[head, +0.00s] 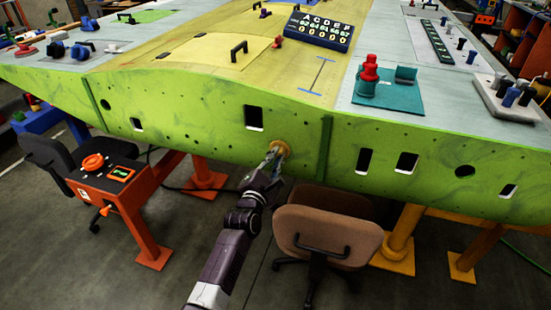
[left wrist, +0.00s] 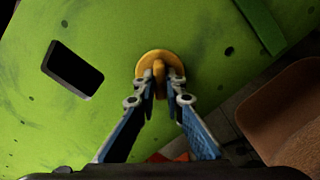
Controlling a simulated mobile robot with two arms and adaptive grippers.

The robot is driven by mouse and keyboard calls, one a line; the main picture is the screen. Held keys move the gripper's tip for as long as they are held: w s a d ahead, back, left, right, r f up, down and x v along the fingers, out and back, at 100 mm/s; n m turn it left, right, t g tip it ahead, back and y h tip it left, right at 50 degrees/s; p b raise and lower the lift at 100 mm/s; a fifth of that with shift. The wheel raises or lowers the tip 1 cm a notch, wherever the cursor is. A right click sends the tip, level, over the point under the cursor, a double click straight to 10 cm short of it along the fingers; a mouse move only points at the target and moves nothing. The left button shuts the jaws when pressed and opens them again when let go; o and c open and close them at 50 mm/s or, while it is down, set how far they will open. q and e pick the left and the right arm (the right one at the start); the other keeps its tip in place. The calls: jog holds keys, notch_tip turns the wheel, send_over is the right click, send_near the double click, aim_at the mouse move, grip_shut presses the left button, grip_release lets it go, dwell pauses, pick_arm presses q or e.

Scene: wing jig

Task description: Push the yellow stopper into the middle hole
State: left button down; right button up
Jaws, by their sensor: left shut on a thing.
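The yellow stopper (head: 281,148) is a round orange-yellow disc with a grip piece, against the green side panel (head: 215,120) of the wing. In the left wrist view the stopper (left wrist: 158,62) lies flat against or very near the panel; I cannot tell how deep it sits. My left gripper (head: 273,152) is shut on the stopper's grip piece, and its fingertips (left wrist: 160,84) are on either side of it. The disc covers whatever lies behind it, so no hole shows there. My right gripper is not in view.
Rectangular cutouts (head: 254,118) and round holes (head: 465,171) dot the panel. A brown chair (head: 325,238) stands just right of my left arm. An orange stand with a control box (head: 105,175) is at left. Tools and a red-and-teal fixture (head: 388,92) sit on top of the wing.

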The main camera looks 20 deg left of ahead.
pick_arm(q)
jog(key=c, duration=1.9)
grip_release()
jog(key=shift+r, duration=0.1)
jog(key=shift+c, duration=0.2)
jog(key=s, duration=1.2)
jog(key=shift+a, duration=0.15)
